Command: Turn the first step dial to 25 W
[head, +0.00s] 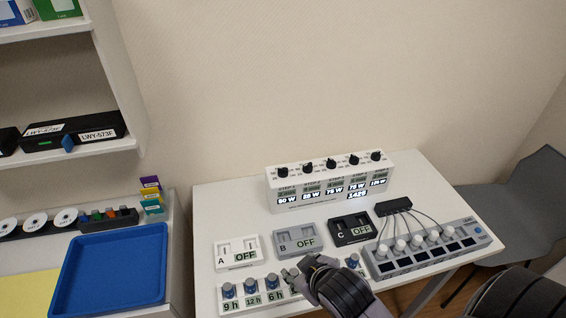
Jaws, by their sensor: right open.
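The white step box (290,207) stands at the back of the table with a row of black dials on top. The first step dial (283,170) is at its left end, and the small display below it appears to read 50 W. My right gripper (291,273) is open at the front of the table, over the row of blue knobs. It is well in front of the step box and apart from the first dial. It hides part of the knob row. My left gripper is not in view.
Units A (236,266), B (283,250) and C (335,239), each marked OFF, lie between my gripper and the step box. A grey panel with white knobs (405,264) and cables is at right. A blue tray (115,268) is on the left counter.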

